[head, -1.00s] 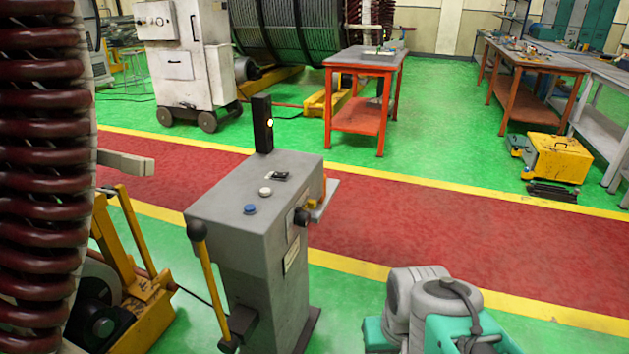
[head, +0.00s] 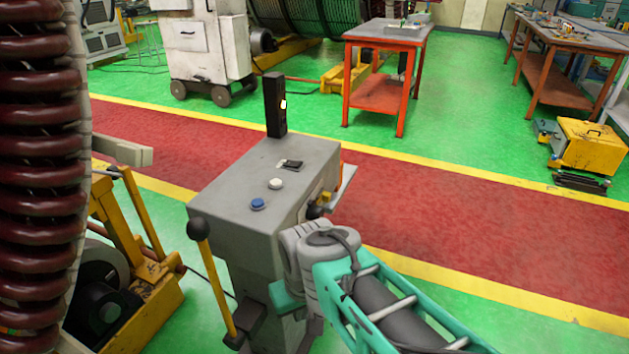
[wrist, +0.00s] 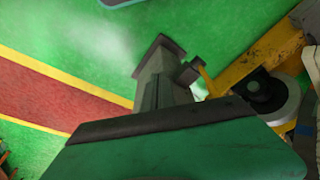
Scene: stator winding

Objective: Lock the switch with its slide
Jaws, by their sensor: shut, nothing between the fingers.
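The grey control pedestal (head: 265,180) stands left of centre in the head view. On its top are a small black switch (head: 291,164), a white button (head: 275,184) and a blue button (head: 257,204). Whether the switch has a slide, and how that is set, is too small to tell. In the head view my teal and grey arm crosses in front of the pedestal's right side, and my gripper is hidden. In the wrist view the green and dark end of my gripper (wrist: 165,128) fills the bottom, shut and empty. The pedestal (wrist: 158,80) shows behind it, apparently apart.
A black post with a light (head: 274,105) rises from the pedestal's back. A yellow lever with black knob (head: 198,229) stands at its left front. A dark red coil (head: 40,170) fills the left edge. The red floor lane (head: 450,215) is clear at right.

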